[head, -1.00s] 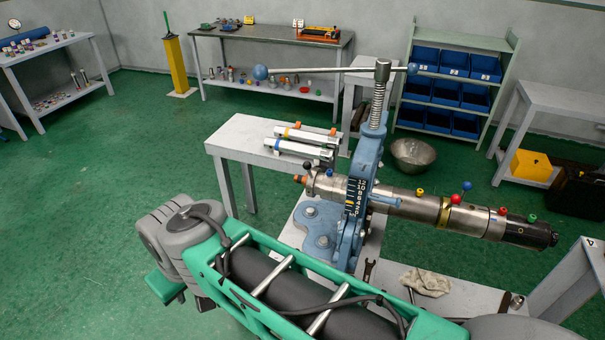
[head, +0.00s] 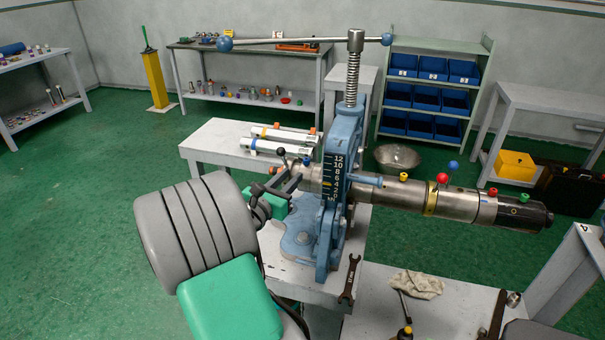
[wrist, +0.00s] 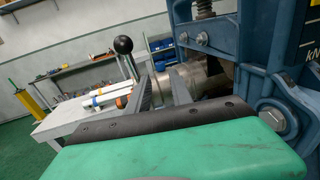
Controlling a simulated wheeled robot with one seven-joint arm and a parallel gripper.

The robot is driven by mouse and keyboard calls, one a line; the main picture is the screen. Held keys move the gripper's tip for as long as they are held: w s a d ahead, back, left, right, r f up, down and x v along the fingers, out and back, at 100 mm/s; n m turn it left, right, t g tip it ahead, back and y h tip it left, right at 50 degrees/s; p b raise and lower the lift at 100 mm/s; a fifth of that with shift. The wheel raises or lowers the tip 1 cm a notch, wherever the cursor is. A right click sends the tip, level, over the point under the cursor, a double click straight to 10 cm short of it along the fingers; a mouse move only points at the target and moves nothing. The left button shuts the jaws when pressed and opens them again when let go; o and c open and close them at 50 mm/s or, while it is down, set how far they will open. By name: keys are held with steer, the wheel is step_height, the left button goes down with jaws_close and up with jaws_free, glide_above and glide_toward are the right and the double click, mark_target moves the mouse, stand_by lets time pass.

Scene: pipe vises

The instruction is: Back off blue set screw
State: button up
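The blue-topped set screw (head: 453,166) stands up from the steel pipe tool (head: 415,195), right of the vise and beside a red knob (head: 442,178). My gripper (head: 286,181) is at the other, left end of the tool, apart from that screw. In the wrist view my gripper (wrist: 162,80) has its two dark fingers spread, with a gap between them and nothing clearly held. The pipe's steel end (wrist: 186,78) shows just beyond them. A black-balled lever (wrist: 123,46) rises beyond the left finger. The blue set screw is not visible in the wrist view.
The blue vise (head: 340,165) with its long top handle (head: 290,41) stands close right of my gripper. Yellow (head: 403,177) and green (head: 524,197) knobs line the tool. A wrench (head: 349,279) and cloth (head: 417,285) lie in front. Green floor is clear at left.

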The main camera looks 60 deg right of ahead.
mark_target(305, 161)
steer(key=d, duration=0.7)
steer(key=shift+s+d+r, duration=0.15)
steer(key=shift+d, duration=0.2)
jaws_close()
steer(key=shift+p, duration=0.35)
